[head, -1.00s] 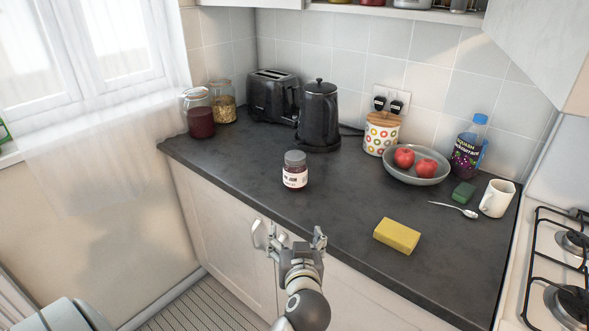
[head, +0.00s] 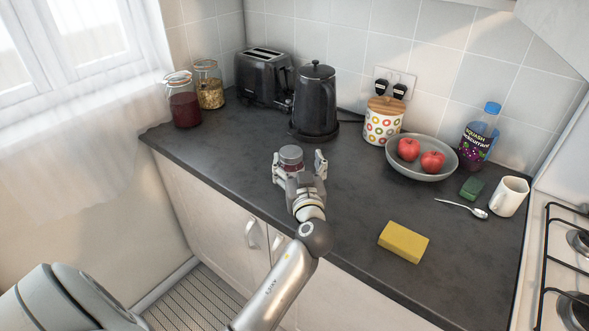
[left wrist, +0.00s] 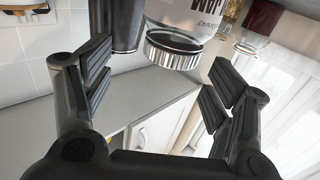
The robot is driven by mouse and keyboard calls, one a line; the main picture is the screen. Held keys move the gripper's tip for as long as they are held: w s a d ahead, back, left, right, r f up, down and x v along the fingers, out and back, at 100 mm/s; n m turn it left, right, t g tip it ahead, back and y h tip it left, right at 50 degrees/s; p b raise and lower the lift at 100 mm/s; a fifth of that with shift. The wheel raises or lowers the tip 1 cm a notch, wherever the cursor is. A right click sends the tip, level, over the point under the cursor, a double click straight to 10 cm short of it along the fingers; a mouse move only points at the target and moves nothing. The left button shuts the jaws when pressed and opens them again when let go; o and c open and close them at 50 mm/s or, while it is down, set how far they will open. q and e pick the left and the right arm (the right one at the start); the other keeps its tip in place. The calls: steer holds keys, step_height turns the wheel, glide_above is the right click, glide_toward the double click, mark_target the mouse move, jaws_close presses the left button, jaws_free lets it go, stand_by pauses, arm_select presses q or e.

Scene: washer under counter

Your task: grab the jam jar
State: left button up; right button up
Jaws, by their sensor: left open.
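The jam jar (head: 291,158) stands on the dark counter, with its grey lid and dark red contents showing in the head view. My left gripper (head: 299,164) is open, with one finger on each side of the jar, and hides its lower part. In the left wrist view the jar (left wrist: 175,45) appears upside down, lid lowest, between and beyond the two open fingers (left wrist: 160,82). The jar looks closer to the finger on the left in the head view. I cannot tell whether either finger touches it. My right gripper is not in view.
A black kettle (head: 316,100) and toaster (head: 263,77) stand behind the jar. Two glass jars (head: 186,109) are at the far left. A fruit bowl (head: 422,173), spotted canister (head: 382,126) and yellow sponge (head: 404,242) lie to the right. The counter (head: 225,150) left of the gripper is clear.

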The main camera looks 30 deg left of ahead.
mark_target(291, 155)
arm_select(q)
steer(key=w+a, duration=0.1)
steer(key=w+a+p, duration=0.1)
steer(key=a, duration=0.1)
steer(key=shift+a, duration=0.25)
steer(key=shift+w+a+f+p, duration=0.15)
steer(key=shift+w+p, duration=0.15)
steer(key=shift+w, duration=0.1)
steer(key=shift+w+f, duration=0.1)
steer(key=shift+w, duration=0.05)
steer(key=shift+c, duration=2.7)
jaws_close()
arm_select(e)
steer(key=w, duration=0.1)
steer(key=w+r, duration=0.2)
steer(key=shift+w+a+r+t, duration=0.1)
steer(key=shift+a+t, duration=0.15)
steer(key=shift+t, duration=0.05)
